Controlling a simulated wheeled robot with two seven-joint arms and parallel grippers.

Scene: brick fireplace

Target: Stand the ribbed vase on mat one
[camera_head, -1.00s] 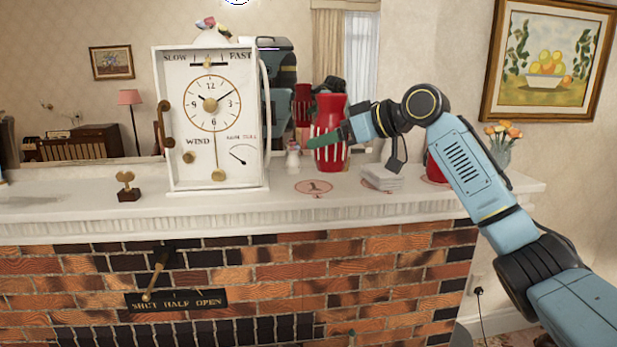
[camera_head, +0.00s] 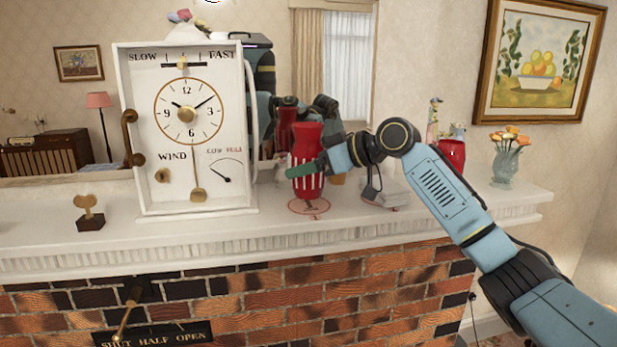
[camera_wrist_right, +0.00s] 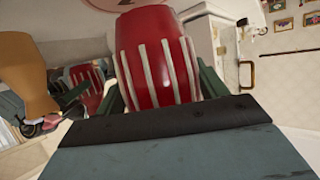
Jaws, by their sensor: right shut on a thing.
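The red vase with white ribs (camera_head: 306,172) is upright over mat one (camera_head: 309,208), a pinkish round mark on the mantel. Its foot overlaps the mat in the head view; I cannot tell whether it touches. My right gripper (camera_head: 308,169) comes from the right and is shut around the vase's ribbed body. In the right wrist view the ribbed vase (camera_wrist_right: 158,60) fills the space between the fingers, and part of the mat (camera_wrist_right: 95,6) shows at the top edge. My left gripper is not in view.
The tall white clock (camera_head: 187,130) stands left of the vase. A white stack (camera_head: 385,192) lies to the right, partly under my arm. Another red vase (camera_head: 452,155), a figurine (camera_head: 433,122) and a flower vase (camera_head: 504,168) are farther right. A mirror backs the mantel (camera_head: 250,232).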

